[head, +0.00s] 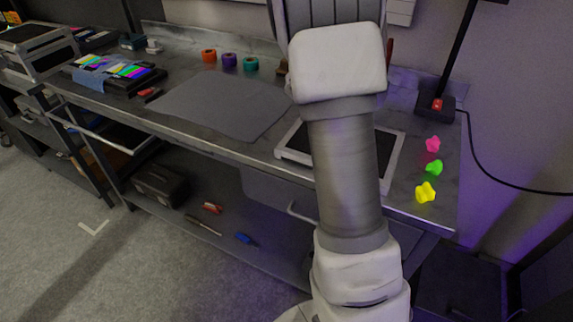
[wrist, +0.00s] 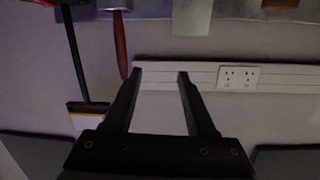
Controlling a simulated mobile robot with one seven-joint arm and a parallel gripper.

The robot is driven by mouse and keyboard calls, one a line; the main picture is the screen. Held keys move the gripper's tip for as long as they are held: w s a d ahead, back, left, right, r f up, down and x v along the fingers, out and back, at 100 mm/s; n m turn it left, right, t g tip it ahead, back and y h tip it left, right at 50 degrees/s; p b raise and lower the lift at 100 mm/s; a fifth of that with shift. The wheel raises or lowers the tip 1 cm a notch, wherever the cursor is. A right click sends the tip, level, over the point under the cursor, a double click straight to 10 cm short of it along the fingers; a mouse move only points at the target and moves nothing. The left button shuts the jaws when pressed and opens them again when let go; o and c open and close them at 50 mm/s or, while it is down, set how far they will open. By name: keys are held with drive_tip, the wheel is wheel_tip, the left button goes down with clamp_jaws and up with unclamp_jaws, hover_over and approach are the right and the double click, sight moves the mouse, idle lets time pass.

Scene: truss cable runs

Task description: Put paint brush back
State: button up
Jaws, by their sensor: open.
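My gripper (wrist: 159,76) is open in the wrist view, with its two black fingers apart and nothing between them. It faces the wall; in the head view it is hidden behind my arm. I cannot identify the paint brush for certain. A long black-handled tool (wrist: 75,50) shows left of the fingers, with a dark block and an orange-and-white patch (wrist: 86,123) at its lower end. A red-handled tool (wrist: 120,45) with a metal top hangs on the wall just above and left of the fingertips.
A white trunking strip with a socket (wrist: 238,77) runs behind the fingers. The bench holds a grey mat (head: 225,106), tape rolls (head: 229,60), a framed dark panel (head: 295,146) partly behind my arm, bright knobs (head: 434,167) and a black stand (head: 455,50). Tools lie on the lower shelf.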

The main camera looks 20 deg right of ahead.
drive_tip(key=s+a+r+n+t+y, duration=0.1)
drive_tip(key=s+a+r+n+y, duration=0.2)
drive_tip(key=a, duration=0.5)
drive_tip(key=s+a+r+n+y, duration=0.1)
drive_tip(key=s+a+n+y, duration=0.1)
drive_tip(key=a+y, duration=0.45)
drive_tip(key=s+a+r+n+t+y, duration=0.1)
drive_tip(key=s+a+r+n+y, duration=0.15)
drive_tip(key=a, duration=0.75)
drive_tip(key=s+a+f+n+g, duration=0.1)
drive_tip(key=s+a+g, duration=0.1)
drive_tip(key=s, duration=0.6)
drive_tip(key=s+a+f+n+g, duration=0.1)
drive_tip(key=s+a+f+n, duration=0.1)
drive_tip(key=s, duration=0.6)
drive_tip(key=s+a+f+n+g+y, duration=0.1)
drive_tip(key=s+a+g, duration=0.1)
drive_tip(key=s, duration=0.6)
drive_tip(key=shift+s+a+f+n+g, duration=0.25)
drive_tip(key=shift+a+n+g, duration=0.1)
drive_tip(key=shift+a, duration=0.55)
drive_tip(key=shift+r, duration=0.1)
